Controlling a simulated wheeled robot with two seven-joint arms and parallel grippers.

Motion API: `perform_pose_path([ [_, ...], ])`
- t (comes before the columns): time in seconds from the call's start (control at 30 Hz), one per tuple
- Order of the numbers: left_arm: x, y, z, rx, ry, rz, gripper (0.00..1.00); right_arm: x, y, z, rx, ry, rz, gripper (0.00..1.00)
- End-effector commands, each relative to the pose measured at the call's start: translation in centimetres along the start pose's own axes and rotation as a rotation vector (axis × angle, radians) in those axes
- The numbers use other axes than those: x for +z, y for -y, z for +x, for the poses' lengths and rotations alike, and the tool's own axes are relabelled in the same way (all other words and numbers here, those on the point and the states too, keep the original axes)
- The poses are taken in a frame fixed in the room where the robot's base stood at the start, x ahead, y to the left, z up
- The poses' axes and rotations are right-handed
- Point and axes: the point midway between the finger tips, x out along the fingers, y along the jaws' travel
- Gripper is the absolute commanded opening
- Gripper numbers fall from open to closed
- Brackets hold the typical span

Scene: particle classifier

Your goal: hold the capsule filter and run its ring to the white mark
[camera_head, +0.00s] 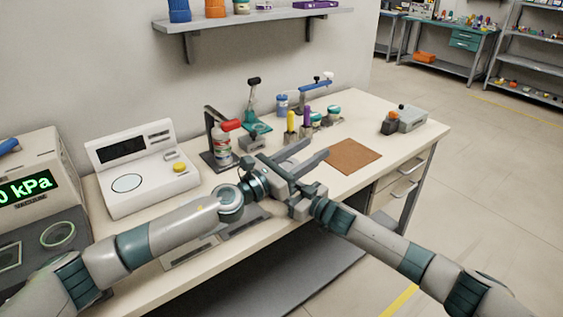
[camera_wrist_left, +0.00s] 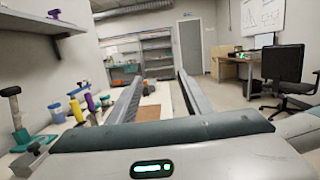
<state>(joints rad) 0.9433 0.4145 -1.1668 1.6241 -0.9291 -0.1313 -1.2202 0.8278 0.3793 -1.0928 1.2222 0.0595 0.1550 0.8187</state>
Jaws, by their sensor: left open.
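My left gripper (camera_head: 316,148) is open, its two long grey fingers apart above the bench near the brown mat (camera_head: 352,157). In the left wrist view the fingers (camera_wrist_left: 158,80) stand wide apart with nothing between them. I cannot tell for sure which thing is the capsule filter. A white bottle-like body with a red top (camera_head: 222,146) stands by a dark stand, left of the gripper; no ring or white mark can be made out. My right gripper (camera_head: 299,203) is crowded against the left wrist, and its fingers cannot be made out.
Behind the gripper stand a yellow (camera_head: 291,121) and a purple (camera_head: 305,116) handle, a blue jar (camera_head: 282,104) and a teal stand (camera_head: 256,122). A white scale (camera_head: 145,175) is left. A grey block (camera_head: 405,119) sits at the right. The mat is bare.

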Motion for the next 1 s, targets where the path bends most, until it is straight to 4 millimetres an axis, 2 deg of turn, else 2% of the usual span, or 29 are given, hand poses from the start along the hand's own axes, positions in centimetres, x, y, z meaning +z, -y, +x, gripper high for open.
perform_pose_path([
  [0.3, -5.1, -4.7, -6.0, 0.367, -0.047, 0.024, 0.45, 0.0, 0.0, 0.0, 0.001, 0.0, 0.0, 0.0],
  [0.5, -8.0, -6.3, -9.3, 0.508, -0.132, 0.046, 0.45, 0.0, 0.0, 0.0, 0.0, 0.0, 0.0, 0.0],
  [0.7, -9.1, -6.7, -10.5, 0.553, -0.17, 0.054, 0.45, 0.0, 0.0, 0.0, 0.0, 0.0, 0.0, 0.0],
  [1.0, -9.1, -6.7, -10.5, 0.554, -0.17, 0.055, 0.45, 0.0, 0.0, 0.0, 0.0, 0.0, 0.0, 0.0],
])
